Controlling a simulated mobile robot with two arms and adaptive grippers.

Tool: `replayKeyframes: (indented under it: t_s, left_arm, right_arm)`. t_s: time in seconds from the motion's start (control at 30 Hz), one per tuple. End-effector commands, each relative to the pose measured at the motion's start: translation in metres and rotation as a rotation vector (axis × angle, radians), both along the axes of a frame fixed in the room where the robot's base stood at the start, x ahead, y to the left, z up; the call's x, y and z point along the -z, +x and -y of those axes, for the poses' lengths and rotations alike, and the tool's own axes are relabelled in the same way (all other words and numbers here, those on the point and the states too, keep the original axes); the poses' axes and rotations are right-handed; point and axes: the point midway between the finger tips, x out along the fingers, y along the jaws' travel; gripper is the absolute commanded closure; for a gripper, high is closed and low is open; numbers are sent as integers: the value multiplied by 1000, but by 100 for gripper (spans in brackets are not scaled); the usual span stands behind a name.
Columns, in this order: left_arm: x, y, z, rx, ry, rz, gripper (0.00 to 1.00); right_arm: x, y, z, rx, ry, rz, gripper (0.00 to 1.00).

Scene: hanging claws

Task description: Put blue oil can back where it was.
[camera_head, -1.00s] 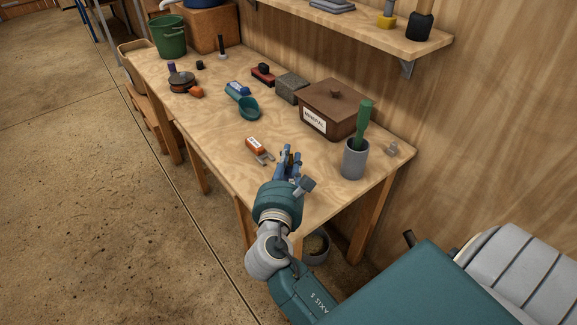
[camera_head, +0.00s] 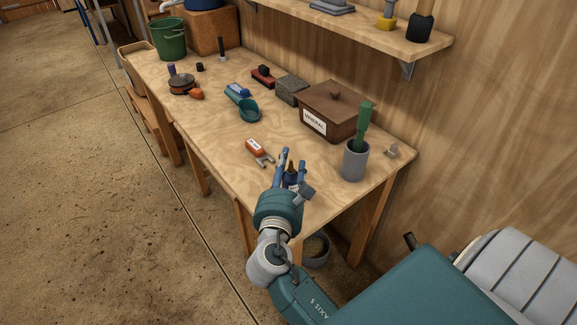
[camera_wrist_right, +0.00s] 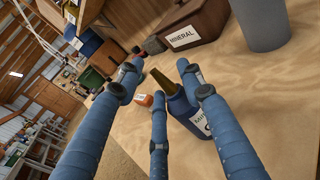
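The blue oil can (camera_head: 291,179) has a dark spout and stands at the near end of the wooden workbench (camera_head: 325,200). In the right wrist view the can (camera_wrist_right: 189,112) shows a white label and a brownish spout, and it seems to rest on the bench top. My right gripper (camera_head: 292,171) is around the can with its blue fingers spread. In the wrist view the fingers of the right gripper (camera_wrist_right: 159,84) look apart, with the can beyond and between them. They partly hide the can, so contact is hard to judge. My left gripper is not in view.
An orange-and-white bottle (camera_head: 256,147) lies left of the can. A grey cup (camera_head: 354,164) with a green-handled tool stands to the right, before a brown MINERAL box (camera_head: 337,111). A teal scoop (camera_head: 249,111) lies farther back. A shelf (camera_head: 370,32) overhangs the back.

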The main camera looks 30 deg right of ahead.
Motion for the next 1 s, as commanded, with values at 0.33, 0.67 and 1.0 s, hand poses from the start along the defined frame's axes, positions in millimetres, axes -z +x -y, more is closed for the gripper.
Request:
replayKeyframes:
  t_s: [0.33, 0.67, 1.0]
  left_arm:
    - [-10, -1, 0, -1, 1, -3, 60]
    - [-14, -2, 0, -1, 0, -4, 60]
    - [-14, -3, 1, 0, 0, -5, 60]
  right_arm:
    - [-4, -50, -44, -1, 4, -3, 62]
    - [-8, -86, -76, 1, 1, -2, 62]
    - [-8, -89, -79, 0, 1, 1, 62]
